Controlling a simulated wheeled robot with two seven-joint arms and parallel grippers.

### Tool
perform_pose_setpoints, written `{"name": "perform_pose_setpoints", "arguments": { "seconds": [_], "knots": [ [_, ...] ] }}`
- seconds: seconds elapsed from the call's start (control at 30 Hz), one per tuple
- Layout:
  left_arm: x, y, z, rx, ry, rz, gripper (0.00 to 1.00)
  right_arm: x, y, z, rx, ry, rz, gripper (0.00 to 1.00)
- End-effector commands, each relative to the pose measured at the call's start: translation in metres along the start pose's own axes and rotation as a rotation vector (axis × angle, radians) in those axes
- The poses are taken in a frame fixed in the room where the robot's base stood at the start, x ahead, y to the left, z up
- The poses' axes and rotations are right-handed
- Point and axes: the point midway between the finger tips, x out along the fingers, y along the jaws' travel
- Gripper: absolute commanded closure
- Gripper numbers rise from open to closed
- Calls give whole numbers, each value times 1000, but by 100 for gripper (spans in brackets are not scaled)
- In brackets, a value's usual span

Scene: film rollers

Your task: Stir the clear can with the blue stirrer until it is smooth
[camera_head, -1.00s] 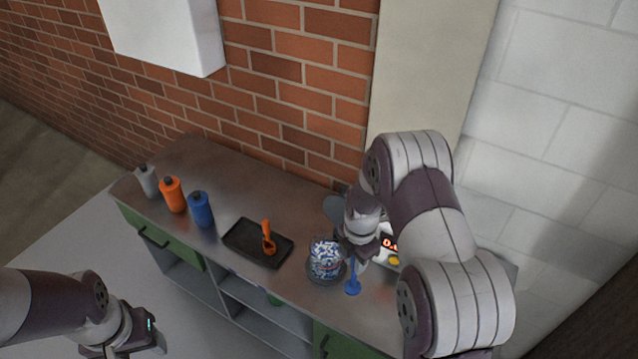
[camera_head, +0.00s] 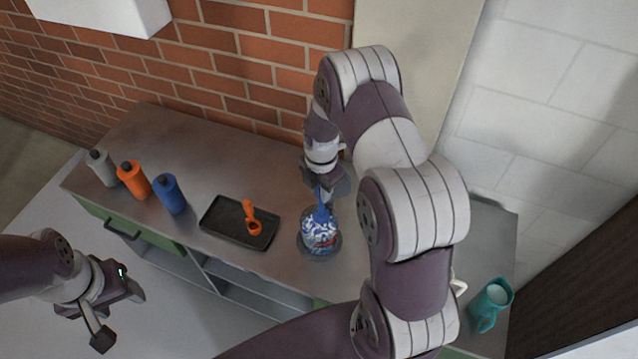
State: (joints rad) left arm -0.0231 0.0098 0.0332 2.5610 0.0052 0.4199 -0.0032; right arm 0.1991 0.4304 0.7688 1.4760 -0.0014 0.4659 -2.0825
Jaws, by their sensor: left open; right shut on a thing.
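The clear can (camera_head: 319,238) stands on the metal counter in front of my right arm, with blue and white streaked contents and a bit of red showing. My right gripper (camera_head: 321,186) is shut on the blue stirrer (camera_head: 321,211) and holds it upright over the can. The stirrer's lower end is at the can's mouth; how deep it reaches is hidden. My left gripper (camera_head: 122,317) is open and empty, low at the left, off the counter's front edge.
A black tray (camera_head: 212,222) with an orange stirrer (camera_head: 250,217) lies left of the can. Grey (camera_head: 102,168), orange (camera_head: 134,180) and blue (camera_head: 171,195) bottles stand at the counter's left end. Counter behind the tray is clear.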

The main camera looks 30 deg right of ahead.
Motion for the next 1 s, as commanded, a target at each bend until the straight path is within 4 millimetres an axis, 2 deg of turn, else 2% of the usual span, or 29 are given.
{"name": "perform_pose_setpoints", "arguments": {
  "seconds": [0.03,0.1,1.0],
  "knots": [
    [9,0,1,0,0,0,44,10,0,0,0,0,0,100],
    [15,0,1,0,0,0,44,18,0,0,0,0,-1,100],
    [83,0,10,0,0,0,44,111,0,0,0,0,0,100]
  ]
}}
